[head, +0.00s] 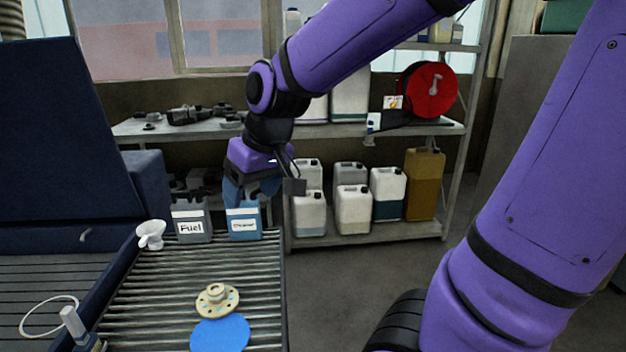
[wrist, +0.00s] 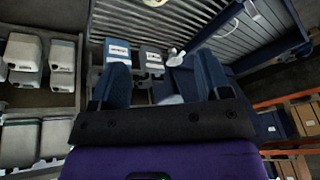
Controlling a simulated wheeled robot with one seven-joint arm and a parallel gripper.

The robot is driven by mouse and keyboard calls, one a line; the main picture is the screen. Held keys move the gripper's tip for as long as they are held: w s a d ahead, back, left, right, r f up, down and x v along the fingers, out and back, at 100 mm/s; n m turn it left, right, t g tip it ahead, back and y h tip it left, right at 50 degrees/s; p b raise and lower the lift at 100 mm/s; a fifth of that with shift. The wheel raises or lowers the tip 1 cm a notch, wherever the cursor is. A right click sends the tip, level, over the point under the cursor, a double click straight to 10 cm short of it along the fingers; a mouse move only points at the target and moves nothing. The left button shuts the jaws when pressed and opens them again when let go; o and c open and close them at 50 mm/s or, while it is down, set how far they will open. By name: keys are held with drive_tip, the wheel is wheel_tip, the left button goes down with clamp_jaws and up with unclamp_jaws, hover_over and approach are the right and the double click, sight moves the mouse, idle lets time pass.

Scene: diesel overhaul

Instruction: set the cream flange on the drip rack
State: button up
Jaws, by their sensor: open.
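The cream flange (head: 217,299), a round plate with a raised hub and small holes, lies on a ribbed metal surface (head: 140,308) at the lower left of the head view. A cream piece cut off at the top edge of the wrist view (wrist: 154,2) looks like it. A second slatted surface (head: 40,272) lies left of a blue wall. I cannot tell for sure which of the two is the drip rack. My gripper (head: 268,188) is open and empty, raised beyond the flange near the bottles. Its spread fingers (wrist: 163,82) show in the wrist view.
A blue disc (head: 220,335) lies against the flange's near side. A Fuel bottle (head: 191,222), a Cleaner bottle (head: 243,222) and a white funnel (head: 150,234) stand at the far end. A shelf (head: 390,232) holds several jugs. A white ring (head: 47,317) lies left.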

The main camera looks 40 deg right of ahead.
drive_tip(key=s+d+r, duration=0.1)
drive_tip(key=s+r, duration=0.1)
drive_tip(key=s, duration=0.4)
drive_tip(key=s+d+r+m+t+h, duration=0.1)
drive_tip(key=s+r, duration=0.2)
drive_tip(key=s, duration=0.3)
drive_tip(key=shift+s+d+t+h, duration=0.25)
drive_tip(key=shift+s+t+h, duration=0.05)
drive_tip(key=shift+s, duration=0.1)
